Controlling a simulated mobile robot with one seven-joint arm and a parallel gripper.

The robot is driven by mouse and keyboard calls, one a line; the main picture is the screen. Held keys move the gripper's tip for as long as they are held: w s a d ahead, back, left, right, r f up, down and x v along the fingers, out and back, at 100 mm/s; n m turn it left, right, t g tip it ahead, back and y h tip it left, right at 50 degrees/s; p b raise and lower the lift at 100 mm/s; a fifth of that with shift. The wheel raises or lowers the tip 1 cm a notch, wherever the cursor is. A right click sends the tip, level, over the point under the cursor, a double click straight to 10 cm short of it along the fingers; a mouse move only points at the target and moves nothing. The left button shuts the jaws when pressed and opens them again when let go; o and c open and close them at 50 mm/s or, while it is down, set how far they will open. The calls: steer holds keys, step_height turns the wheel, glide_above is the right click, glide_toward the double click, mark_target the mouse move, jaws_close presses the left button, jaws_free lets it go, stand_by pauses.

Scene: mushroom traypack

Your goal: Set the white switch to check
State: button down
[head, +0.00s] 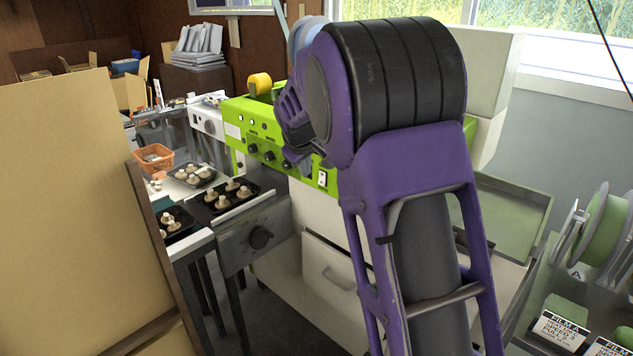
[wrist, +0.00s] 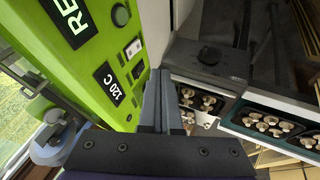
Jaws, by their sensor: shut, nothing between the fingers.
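The white switch (head: 322,178) is a small rocker in a plate at the lower right of the green panel (head: 262,133) in the head view. A white switch (wrist: 133,48) also shows on the green panel (wrist: 90,60) in the wrist view, with dark marks too small to read. My gripper (wrist: 161,73) is shut and empty, its grey fingers together beside the panel. The fingertips lie to the right of and below the switch in the wrist view, apparently apart from it. In the head view my arm hides part of the panel.
Black trays of mushrooms (head: 232,197) sit on the conveyor left of the panel. Black knobs (head: 269,156) line the panel near the switch. A cardboard sheet (head: 60,210) stands at the left. A film reel (head: 606,225) is at the right.

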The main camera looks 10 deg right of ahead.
mark_target(319, 180)
steer(key=shift+w+d+f+b, duration=0.15)
steer(key=shift+w+d+f, duration=0.65)
steer(key=shift+w+f, duration=0.6)
steer(key=shift+w+d+f+b, duration=0.2)
steer(key=shift+w+d+f, duration=0.55)
steer(key=shift+w+f, duration=0.65)
steer(key=shift+w+d+f+b, duration=0.15)
steer(key=shift+w+d+f, duration=0.65)
steer(key=shift+w+f, duration=0.55)
steer(key=shift+s+d+f, duration=0.1)
steer(key=shift+s+f, duration=0.05)
steer(key=shift+f, duration=0.05)
steer(key=shift+d, duration=0.15)
